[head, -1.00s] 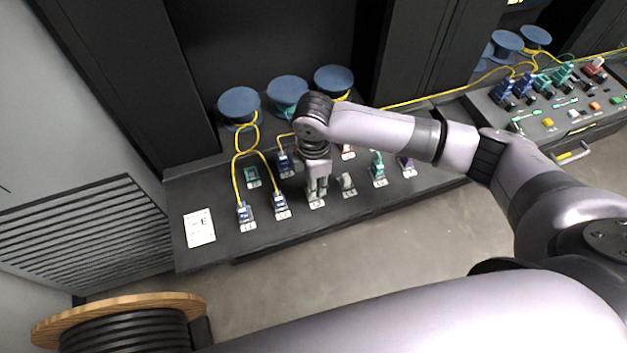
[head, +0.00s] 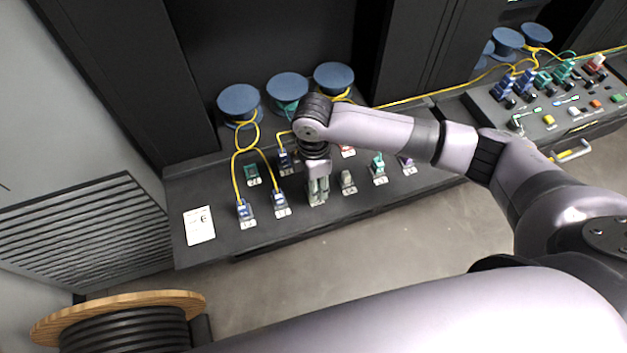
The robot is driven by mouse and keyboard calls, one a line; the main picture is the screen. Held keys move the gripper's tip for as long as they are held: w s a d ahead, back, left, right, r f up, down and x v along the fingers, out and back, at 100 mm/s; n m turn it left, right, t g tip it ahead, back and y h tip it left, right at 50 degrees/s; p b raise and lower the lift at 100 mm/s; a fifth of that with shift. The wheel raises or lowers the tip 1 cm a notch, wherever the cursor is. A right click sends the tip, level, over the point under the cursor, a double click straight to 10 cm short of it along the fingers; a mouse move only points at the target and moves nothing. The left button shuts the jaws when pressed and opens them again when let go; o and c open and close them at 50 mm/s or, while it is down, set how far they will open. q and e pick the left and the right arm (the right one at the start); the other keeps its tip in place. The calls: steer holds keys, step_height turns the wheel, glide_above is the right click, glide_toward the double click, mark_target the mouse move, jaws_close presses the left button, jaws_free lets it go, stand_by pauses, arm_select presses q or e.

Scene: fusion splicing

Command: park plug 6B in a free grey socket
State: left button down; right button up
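My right gripper (head: 318,190) points down over a socket in the front row of the dark bench. Its fingers cover that socket, and I cannot tell whether they are open, shut or holding a plug. A grey socket (head: 347,182) stands just to the right of it. Blue plugs with yellow cables stand to the left, at the front left (head: 245,212), beside it (head: 281,204) and behind (head: 285,161). The labels are too small to read, so I cannot tell which plug is 6B. My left gripper is out of view.
A teal-green socket (head: 252,174), a teal plug (head: 378,167) and a purple one (head: 406,163) flank the gripper. Blue spools (head: 239,103) with looping yellow cables stand behind. A white card (head: 199,225) lies at the left. A control panel (head: 548,122) is at the right.

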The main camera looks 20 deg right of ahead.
steer(key=shift+o, duration=0.2)
steer(key=shift+r, duration=0.1)
step_height(320, 180, up, 12)
stand_by(0.5)
